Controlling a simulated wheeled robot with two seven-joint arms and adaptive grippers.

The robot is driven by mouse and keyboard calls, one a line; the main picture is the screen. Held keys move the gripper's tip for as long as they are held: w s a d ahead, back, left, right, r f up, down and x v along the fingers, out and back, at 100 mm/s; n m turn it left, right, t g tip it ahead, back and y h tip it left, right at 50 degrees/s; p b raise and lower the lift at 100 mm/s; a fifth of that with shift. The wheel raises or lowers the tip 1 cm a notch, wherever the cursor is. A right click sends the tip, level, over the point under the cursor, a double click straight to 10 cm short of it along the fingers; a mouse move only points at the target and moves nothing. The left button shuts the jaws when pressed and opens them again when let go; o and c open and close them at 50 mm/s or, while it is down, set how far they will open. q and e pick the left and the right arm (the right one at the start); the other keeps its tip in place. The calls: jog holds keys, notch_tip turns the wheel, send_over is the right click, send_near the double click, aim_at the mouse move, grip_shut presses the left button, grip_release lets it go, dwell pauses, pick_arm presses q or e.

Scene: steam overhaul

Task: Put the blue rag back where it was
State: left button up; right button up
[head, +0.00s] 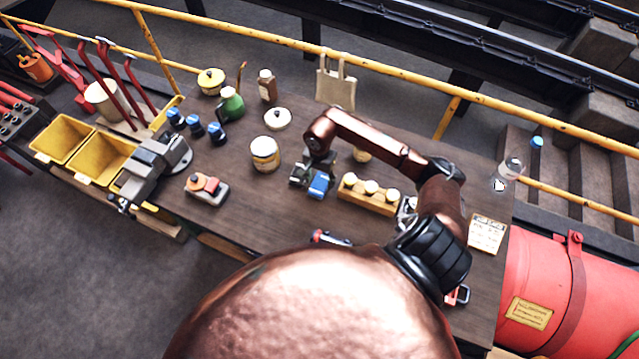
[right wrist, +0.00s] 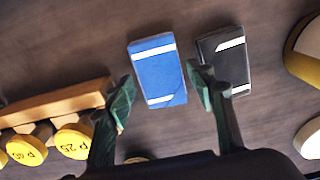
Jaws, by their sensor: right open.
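The blue rag (right wrist: 157,70), a folded blue block with white stripes, lies on the dark wooden bench in the right wrist view. It also shows in the head view (head: 321,185), partly beside my right gripper (head: 307,172). In the right wrist view my right gripper (right wrist: 163,88) is open and empty. Its green fingertips stand on either side of the rag's lower part in the picture; I cannot tell how high they are above it. A similar dark folded rag (right wrist: 224,62) lies just right of the blue one, partly covered by the right finger. My left gripper is not in view.
A wooden rack of round yellow-topped pieces (head: 368,193) stands right of the rag. A white-and-yellow tin (head: 265,154), a red-topped device (head: 207,188) and a vise (head: 150,165) stand to the left. Bare bench (head: 250,215) lies in front.

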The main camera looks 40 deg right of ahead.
aim_at(320, 184)
notch_tip(320, 184, up, 10)
jog(key=b, duration=0.2)
dwell(0.6)
